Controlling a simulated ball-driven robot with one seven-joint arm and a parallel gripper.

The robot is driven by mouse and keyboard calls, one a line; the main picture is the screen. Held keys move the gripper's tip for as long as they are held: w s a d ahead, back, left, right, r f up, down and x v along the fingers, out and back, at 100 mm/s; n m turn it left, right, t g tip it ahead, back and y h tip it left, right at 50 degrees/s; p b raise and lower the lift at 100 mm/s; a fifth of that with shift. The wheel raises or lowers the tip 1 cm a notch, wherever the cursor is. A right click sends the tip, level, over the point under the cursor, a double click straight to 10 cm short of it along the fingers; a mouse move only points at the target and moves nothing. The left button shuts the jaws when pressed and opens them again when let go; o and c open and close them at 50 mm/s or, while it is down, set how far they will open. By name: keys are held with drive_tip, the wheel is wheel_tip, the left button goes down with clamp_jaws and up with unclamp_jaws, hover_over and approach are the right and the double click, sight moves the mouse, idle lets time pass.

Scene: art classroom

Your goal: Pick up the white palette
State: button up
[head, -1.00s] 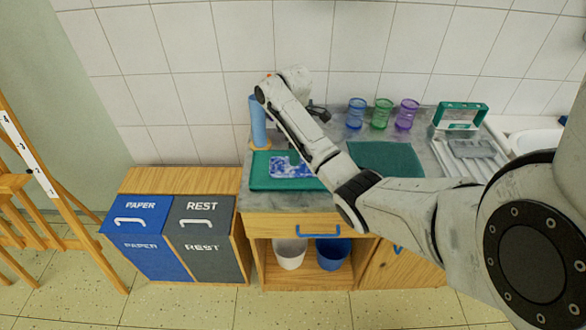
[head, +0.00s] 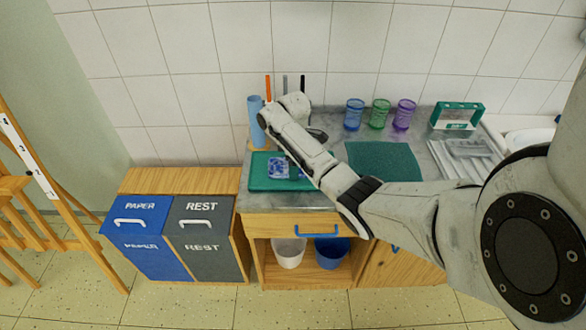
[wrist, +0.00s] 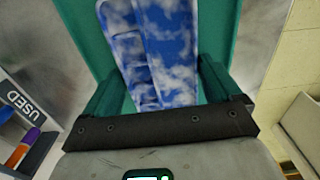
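No plain white palette is clear to me. In the wrist view the palette (wrist: 170,50) runs up between the two teal fingers of my gripper (wrist: 160,85). The fingers are spread apart, with the palette's near end between them; I cannot tell whether either touches it. In the head view my arm covers the palette's right part and most of the gripper.
Blue, green and purple glasses (head: 379,114) stand at the back, with a blue cylinder (head: 256,122) left of them. A second teal mat (head: 384,162) is bare. A green-and-white box (head: 458,116) and a sink are at right. A "USED" container (wrist: 25,125) shows in the wrist view.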

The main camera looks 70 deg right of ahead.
drive_tip(key=c, duration=0.6)
drive_tip(key=shift+r, duration=0.15)
